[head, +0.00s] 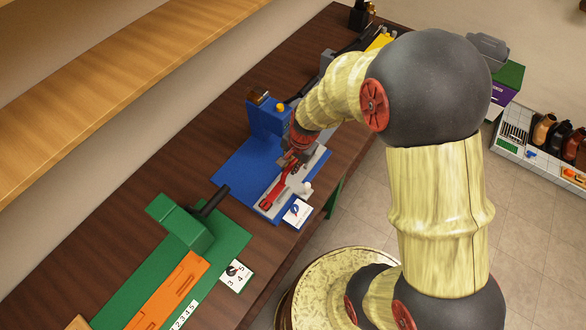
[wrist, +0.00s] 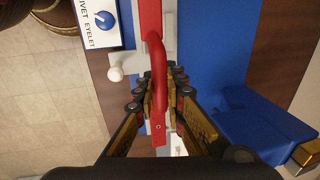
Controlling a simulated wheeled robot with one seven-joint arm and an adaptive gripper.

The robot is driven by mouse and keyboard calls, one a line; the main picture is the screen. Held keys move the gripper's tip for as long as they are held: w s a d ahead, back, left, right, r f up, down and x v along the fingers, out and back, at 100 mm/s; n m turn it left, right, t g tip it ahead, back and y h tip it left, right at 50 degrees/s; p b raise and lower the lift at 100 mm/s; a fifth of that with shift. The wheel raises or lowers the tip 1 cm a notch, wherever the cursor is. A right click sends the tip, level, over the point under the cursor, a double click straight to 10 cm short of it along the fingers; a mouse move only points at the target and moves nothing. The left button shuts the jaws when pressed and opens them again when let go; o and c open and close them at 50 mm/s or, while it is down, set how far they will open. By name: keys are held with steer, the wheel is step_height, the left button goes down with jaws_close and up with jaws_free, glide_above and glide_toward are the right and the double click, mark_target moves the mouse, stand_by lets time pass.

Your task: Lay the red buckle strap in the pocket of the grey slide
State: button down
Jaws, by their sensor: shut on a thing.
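The red buckle strap (wrist: 151,18) runs lengthwise through the wrist view, with a raised curved red part near its middle and a flat end with a small hole toward me. My gripper (wrist: 160,88) is shut on it around the middle. In the head view the strap (head: 279,187) shows below my gripper (head: 291,160), in line with the grey slide (head: 297,180). The slide, with its white knob, also shows beside the strap in the wrist view (wrist: 137,65). The pocket is hidden by strap and fingers; I cannot tell whether the strap touches its floor.
The slide is on a blue base plate (head: 233,172) with a blue post (head: 266,119) behind. A dial card (head: 297,212) is at the front. A green press (head: 180,222) with an orange bar (head: 168,292) stands to the left. Brown tabletop (head: 120,220) lies between the fixtures.

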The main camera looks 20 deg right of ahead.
steer(key=w+f, duration=0.1)
steer(key=w+d+f, duration=0.1)
steer(key=f, duration=0.1)
steer(key=w+f, duration=0.1)
steer(key=f, duration=0.1)
steer(key=shift+w+d+f+b, duration=0.25)
steer(key=shift+w+d+b, duration=0.05)
steer(key=shift+w+d, duration=0.1)
steer(key=shift+w+f, duration=0.2)
steer(key=shift+f, duration=1.5)
steer(key=shift+b, duration=0.3)
steer(key=c, duration=2)
jaws_free()
steer(key=shift+f, duration=0.1)
steer(key=shift+o, duration=0.8)
